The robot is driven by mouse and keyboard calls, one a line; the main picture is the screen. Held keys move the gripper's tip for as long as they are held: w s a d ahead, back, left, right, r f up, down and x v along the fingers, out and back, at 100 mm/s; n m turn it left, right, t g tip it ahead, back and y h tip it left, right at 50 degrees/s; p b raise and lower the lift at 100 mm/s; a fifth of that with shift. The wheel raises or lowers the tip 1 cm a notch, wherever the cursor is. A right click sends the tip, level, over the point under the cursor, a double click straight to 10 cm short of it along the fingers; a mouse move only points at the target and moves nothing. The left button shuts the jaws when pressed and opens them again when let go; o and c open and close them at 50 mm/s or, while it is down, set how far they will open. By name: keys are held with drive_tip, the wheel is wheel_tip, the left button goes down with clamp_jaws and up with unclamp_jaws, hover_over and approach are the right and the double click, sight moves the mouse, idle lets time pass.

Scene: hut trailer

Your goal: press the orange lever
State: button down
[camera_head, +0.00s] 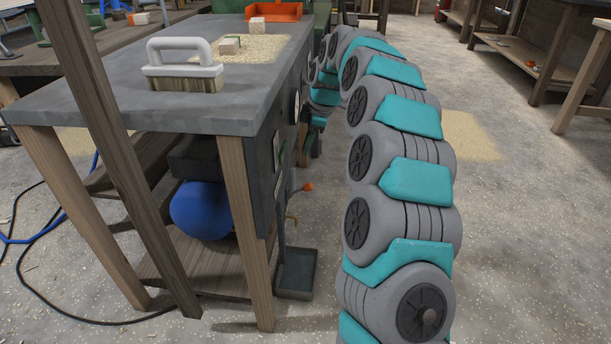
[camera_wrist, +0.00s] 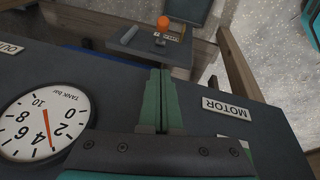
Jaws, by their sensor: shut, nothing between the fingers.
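The lever's orange knob (camera_head: 308,187) sticks out from the side of the dark machine panel (camera_head: 268,175) below the table top, in the head view. In the wrist view, which is turned upside down, the orange knob (camera_wrist: 163,22) is near the top, just beyond the fingertips in the picture and apart from them. My gripper (camera_wrist: 160,72) is shut and empty, its green fingers together in front of the panel.
A gauge (camera_wrist: 45,120) marked TANK bar and a MOTOR label (camera_wrist: 226,107) are on the panel. A white-handled brush (camera_head: 185,65) and an orange tray (camera_head: 274,12) are on the table (camera_head: 110,95). A blue tank (camera_head: 202,210) is underneath. Open floor lies to the right.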

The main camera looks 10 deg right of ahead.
hover_over(305, 185)
drive_tip(key=a, duration=0.2)
wheel_tip(305, 185, down, 10)
drive_tip(key=shift+s+d+f, duration=0.2)
drive_tip(key=shift+d+f, duration=0.2)
drive_tip(key=shift+f, duration=0.1)
drive_tip(key=shift+s+d+f, duration=0.15)
drive_tip(key=shift+d+f, duration=0.2)
drive_tip(key=shift+f, duration=0.1)
drive_tip(key=shift+d+f, duration=0.35)
drive_tip(key=shift+f, duration=0.15)
drive_tip(key=shift+d+f, duration=0.25)
drive_tip(key=s+d+f+y+b, duration=0.1)
drive_tip(key=d+f+b, duration=0.2)
drive_tip(key=f+b, duration=0.5)
drive_tip(key=shift+d+t+y+b, duration=0.2)
drive_tip(key=shift+t+y+b, duration=0.1)
drive_tip(key=shift+b, duration=0.65)
drive_tip(key=shift+s, duration=0.1)
